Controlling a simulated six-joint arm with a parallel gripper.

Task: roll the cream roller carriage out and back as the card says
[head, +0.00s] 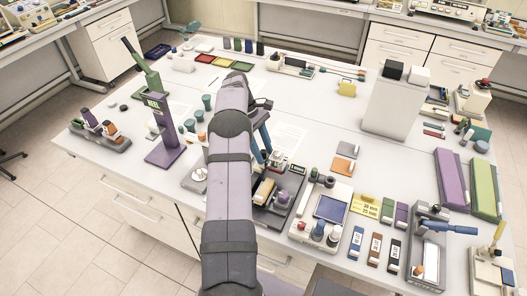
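A cream block (264,189), which looks like the roller carriage, sits in a dark tray-like rig (288,185) just right of my arm, near the table's front edge. My arm covers the rig's left part. A yellow card (366,205) with dark print lies to the right, beside the unit with a blue screen; its print is too small to read surely. My gripper (264,151) hangs down just beyond the rig, its slim blue-grey parts partly behind my arm. It appears apart from the cream block. Whether its fingers are open or shut is too small to tell.
A unit with a blue screen (331,208) and knobs stands right of the rig. A large pale box (393,105) stands back right. White sheets lie on the table beyond my gripper, where there is some free room.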

